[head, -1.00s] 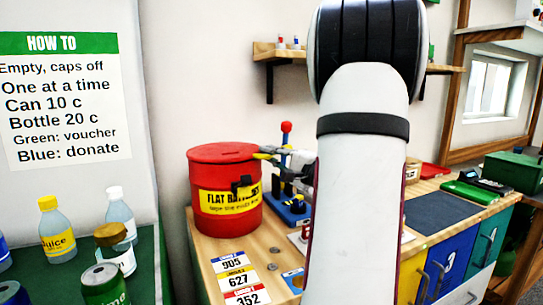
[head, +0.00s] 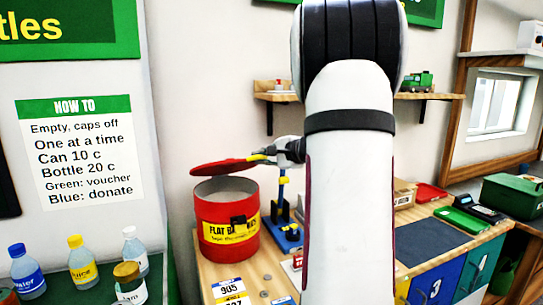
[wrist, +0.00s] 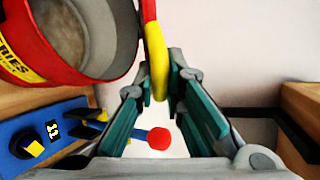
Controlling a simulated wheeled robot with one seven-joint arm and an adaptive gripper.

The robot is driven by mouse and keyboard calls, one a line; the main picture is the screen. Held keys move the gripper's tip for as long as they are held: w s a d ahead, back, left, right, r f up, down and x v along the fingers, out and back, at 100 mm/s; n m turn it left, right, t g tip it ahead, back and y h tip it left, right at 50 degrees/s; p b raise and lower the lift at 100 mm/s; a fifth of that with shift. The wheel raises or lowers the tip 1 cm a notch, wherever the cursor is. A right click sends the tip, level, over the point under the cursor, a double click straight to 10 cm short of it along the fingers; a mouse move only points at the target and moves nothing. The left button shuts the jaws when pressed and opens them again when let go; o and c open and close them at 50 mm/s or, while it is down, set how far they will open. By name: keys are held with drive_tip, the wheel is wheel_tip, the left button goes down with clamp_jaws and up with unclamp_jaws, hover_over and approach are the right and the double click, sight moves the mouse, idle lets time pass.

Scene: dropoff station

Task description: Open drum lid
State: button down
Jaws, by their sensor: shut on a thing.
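The red drum (head: 228,245) stands on the wooden counter with a yellow "FLAT BA..." label, partly covered by a small black part. Its top is open and the grey inside shows. The red lid (head: 222,167) is raised above the drum, slightly tilted. My gripper (head: 270,153) is at the lid's right edge, shut on its yellow tab. In the wrist view my gripper (wrist: 160,88) has the yellow tab (wrist: 158,62) between its fingers. The lid (wrist: 149,10) shows there edge-on, and the open drum (wrist: 75,40) is at upper left.
A blue stand with a post (head: 283,215) is close right of the drum; its red knob (wrist: 158,138) shows below the fingers in the wrist view. Price cards (head: 229,285) lie in front. Bottles (head: 82,262) stand at left. A shelf (head: 275,97) hangs behind.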

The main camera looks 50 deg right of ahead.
drive_tip(key=r+p, duration=0.1)
drive_tip(key=p, duration=0.1)
drive_tip(key=w+d+r+g+p, duration=0.1)
drive_tip(key=p, duration=0.1)
drive_tip(key=w+r+g+p, duration=0.1)
drive_tip(key=r+p, duration=0.1)
drive_tip(key=shift+d+r+m+y+p, duration=0.1)
drive_tip(key=shift+d+m+y+p, duration=0.1)
drive_tip(key=shift+m+y+p, duration=0.15)
drive_tip(key=shift+w+d+r+m+g+y+p, duration=0.15)
drive_tip(key=shift+w+d+r+g+p, duration=0.2)
drive_tip(key=shift+w+p, duration=0.25)
drive_tip(key=shift+w+d+r+g+y+p, duration=0.15)
drive_tip(key=shift+w+d+r+g+p, duration=0.1)
drive_tip(key=shift+w+r+g+p, duration=0.3)
drive_tip(key=shift+w+d+r+m+g+y+p, duration=0.1)
drive_tip(key=shift+w+d+r+g+y+p, duration=0.15)
drive_tip(key=shift+w+p, duration=0.3)
drive_tip(key=c, duration=1.7)
unclamp_jaws()
drive_tip(key=shift+o, duration=0.2)
drive_tip(key=v, duration=1.2)
drive_tip(key=shift+c, duration=0.2)
